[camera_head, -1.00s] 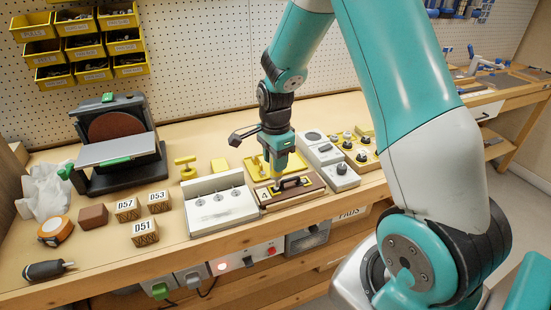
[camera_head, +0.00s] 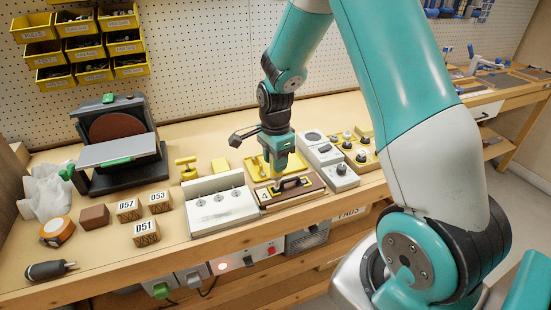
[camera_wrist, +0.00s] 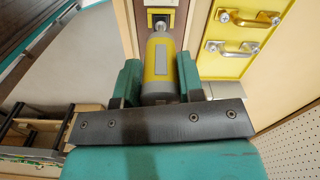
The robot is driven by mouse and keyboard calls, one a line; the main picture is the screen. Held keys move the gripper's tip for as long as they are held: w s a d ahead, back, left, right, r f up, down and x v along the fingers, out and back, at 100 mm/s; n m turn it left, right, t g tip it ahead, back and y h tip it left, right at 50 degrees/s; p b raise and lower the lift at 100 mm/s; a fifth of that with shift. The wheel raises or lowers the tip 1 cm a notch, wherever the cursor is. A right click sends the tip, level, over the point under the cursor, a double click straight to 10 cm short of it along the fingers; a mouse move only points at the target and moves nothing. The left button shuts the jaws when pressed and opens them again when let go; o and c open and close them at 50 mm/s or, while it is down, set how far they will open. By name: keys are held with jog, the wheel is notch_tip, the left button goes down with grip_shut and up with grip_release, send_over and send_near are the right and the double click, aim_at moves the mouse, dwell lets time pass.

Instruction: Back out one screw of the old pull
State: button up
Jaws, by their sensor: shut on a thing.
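My gripper (camera_wrist: 159,82) is shut on a grey and yellow driver-like tool (camera_wrist: 160,62), which also shows in the head view (camera_head: 277,181) pointing down. In the head view a brown drawer front (camera_head: 305,196) lies flat on the bench with a dark old pull (camera_head: 292,184) on it.
A yellow tray (camera_wrist: 240,60) holds two metal pulls, partly hidden in the head view. A white fixture with several knobs (camera_head: 221,211) stands left of the drawer front. A grey box (camera_head: 340,178) stands close on the right. Numbered blocks (camera_head: 145,232) lie at the left.

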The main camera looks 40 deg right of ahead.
dwell(0.3)
jog(key=shift+r+p, duration=2.7)
jog(key=shift+r, duration=0.35)
